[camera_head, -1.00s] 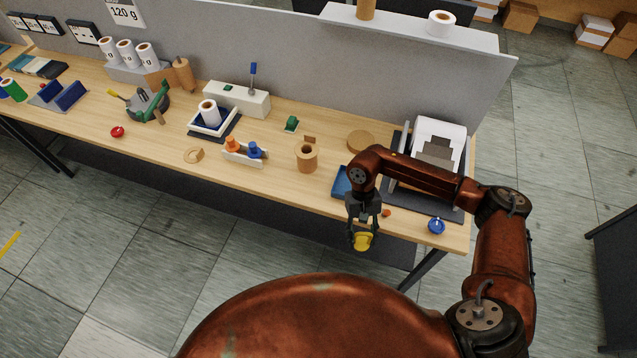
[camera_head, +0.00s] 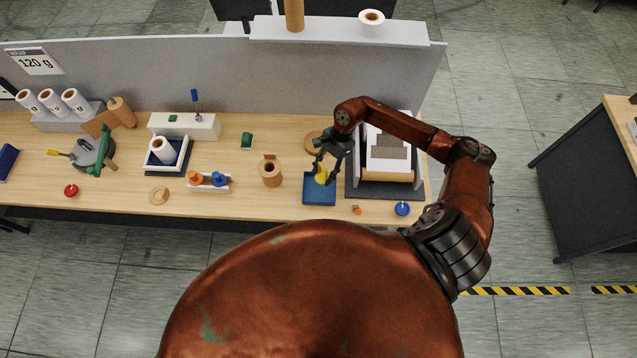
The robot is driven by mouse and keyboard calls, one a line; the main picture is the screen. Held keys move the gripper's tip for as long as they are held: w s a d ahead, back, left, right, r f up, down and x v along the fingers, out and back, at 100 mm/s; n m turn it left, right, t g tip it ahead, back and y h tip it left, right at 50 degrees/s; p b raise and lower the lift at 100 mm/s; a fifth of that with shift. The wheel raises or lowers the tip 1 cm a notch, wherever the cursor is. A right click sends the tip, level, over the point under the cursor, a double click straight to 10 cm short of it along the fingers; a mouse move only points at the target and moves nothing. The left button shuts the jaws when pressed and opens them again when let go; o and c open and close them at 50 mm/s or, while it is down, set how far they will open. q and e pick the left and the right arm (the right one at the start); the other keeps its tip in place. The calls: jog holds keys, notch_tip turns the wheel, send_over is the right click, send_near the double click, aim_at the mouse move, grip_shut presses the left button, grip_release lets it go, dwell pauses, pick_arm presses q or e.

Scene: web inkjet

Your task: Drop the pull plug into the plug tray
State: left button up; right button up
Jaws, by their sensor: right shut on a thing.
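My right gripper (camera_head: 322,178) is shut on a yellow piece, which looks like the pull plug (camera_head: 321,174). It holds the plug over the far part of a blue tray (camera_head: 319,197), which looks like the plug tray. The tray lies near the front edge of the table. I cannot tell whether the plug touches the tray floor. The fingers hide part of the plug, and the gripper hides the tray's far right corner. My left gripper is not in view.
A printer-like unit with paper (camera_head: 388,165) stands right of the tray. A cardboard roll (camera_head: 271,172) stands left of it. A small orange piece (camera_head: 357,210) and a blue round thing (camera_head: 402,208) lie near the front edge. A grey partition (camera_head: 200,75) runs behind.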

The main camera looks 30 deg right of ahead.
notch_tip(320, 180, down, 3)
jog(key=shift+s+r+b, duration=0.1)
jog(key=shift+s+b, duration=0.05)
jog(key=shift+b, duration=0.2)
notch_tip(320, 180, down, 3)
jog(key=shift+r+b, duration=0.15)
jog(key=shift+b, duration=0.25)
jog(key=o, duration=1.1)
jog(key=shift+o, duration=1.3)
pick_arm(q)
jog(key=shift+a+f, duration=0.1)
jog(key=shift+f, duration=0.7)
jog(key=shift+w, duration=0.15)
